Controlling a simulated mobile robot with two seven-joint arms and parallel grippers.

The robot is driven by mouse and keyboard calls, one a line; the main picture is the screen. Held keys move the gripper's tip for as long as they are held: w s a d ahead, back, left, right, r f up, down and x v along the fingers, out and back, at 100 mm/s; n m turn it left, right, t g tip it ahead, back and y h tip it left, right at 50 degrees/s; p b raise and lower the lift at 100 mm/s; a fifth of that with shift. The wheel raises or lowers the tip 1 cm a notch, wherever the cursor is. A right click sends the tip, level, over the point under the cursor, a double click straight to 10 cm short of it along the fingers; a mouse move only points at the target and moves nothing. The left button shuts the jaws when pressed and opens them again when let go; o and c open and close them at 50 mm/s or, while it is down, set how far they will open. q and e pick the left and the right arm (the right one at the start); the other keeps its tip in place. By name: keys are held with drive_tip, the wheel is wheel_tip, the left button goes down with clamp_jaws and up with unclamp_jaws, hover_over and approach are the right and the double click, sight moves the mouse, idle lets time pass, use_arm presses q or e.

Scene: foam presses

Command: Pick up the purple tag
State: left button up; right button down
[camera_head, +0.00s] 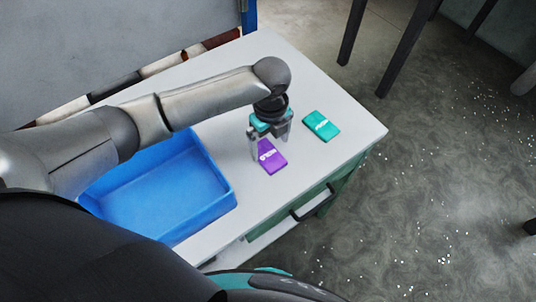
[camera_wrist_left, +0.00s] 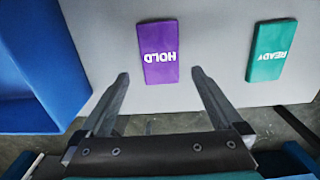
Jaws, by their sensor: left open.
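The purple tag (camera_head: 270,158) lies flat on the pale table top, just right of the blue tray. In the left wrist view the purple tag (camera_wrist_left: 158,55) carries the white word HOLD. My left gripper (camera_head: 268,153) is over the table by the purple tag, pointing down. In the left wrist view its two fingers (camera_wrist_left: 160,76) are spread apart with nothing between them, and the tag lies beyond the fingertips. My right gripper does not show in either view.
A teal tag (camera_head: 322,125) marked READY (camera_wrist_left: 270,50) lies to the right of the purple one. A blue tray (camera_head: 222,205) stands on the left, also in the left wrist view (camera_wrist_left: 62,60). The table (camera_head: 345,150) is clear around both tags.

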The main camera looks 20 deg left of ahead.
sight(269, 155)
use_arm(q)
drive_tip(key=f, duration=0.5)
drive_tip(key=shift+w+a+f, duration=0.1)
drive_tip(key=shift+w+a, duration=0.1)
drive_tip(key=c, duration=1.3)
